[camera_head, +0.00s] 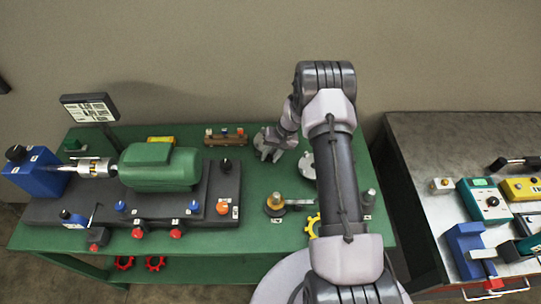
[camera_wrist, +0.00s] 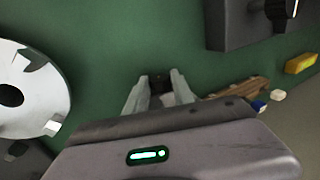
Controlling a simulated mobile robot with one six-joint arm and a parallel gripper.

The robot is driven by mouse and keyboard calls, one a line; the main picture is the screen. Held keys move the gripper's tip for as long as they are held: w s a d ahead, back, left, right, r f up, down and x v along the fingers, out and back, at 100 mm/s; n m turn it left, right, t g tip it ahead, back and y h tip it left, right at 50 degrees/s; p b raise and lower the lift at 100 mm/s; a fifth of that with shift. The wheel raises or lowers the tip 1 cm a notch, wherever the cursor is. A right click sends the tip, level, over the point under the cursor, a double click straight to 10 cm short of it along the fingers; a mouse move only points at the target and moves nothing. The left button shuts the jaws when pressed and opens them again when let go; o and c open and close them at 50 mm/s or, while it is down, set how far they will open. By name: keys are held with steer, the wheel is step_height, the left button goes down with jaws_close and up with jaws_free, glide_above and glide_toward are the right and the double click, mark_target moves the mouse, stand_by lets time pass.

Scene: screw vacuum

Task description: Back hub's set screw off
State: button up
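The silver coupling (camera_head: 92,167) lies between a blue block and the green motor (camera_head: 160,166) at the left of the table. It is small here, and I cannot make out the back hub or its set screw. My gripper (camera_head: 266,152) is over the back of the green table, to the right of the motor and far from the coupling. In the wrist view, its two grey fingers (camera_wrist: 158,82) stand apart, with a dark patch between them that I cannot identify. No screw or tool is clearly visible in the fingers.
A brown rack (camera_head: 226,138) with coloured-topped pieces stands left of my gripper. A grey slotted disc (camera_wrist: 28,90) is at the wrist view's left. The dark base plate (camera_head: 222,180) carries knobs and clamps. A grey bench (camera_head: 428,190) with several devices is at right.

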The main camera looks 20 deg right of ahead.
jaws_close()
steer(key=shift+a+r+h+p, duration=0.15)
steer(key=shift+h+p, duration=0.2)
steer(key=shift+h, duration=0.05)
steer(key=shift+w+h, duration=0.1)
steer(key=shift+h, duration=0.3)
steer(key=shift+g, duration=0.3)
steer(key=o, duration=0.7)
jaws_free()
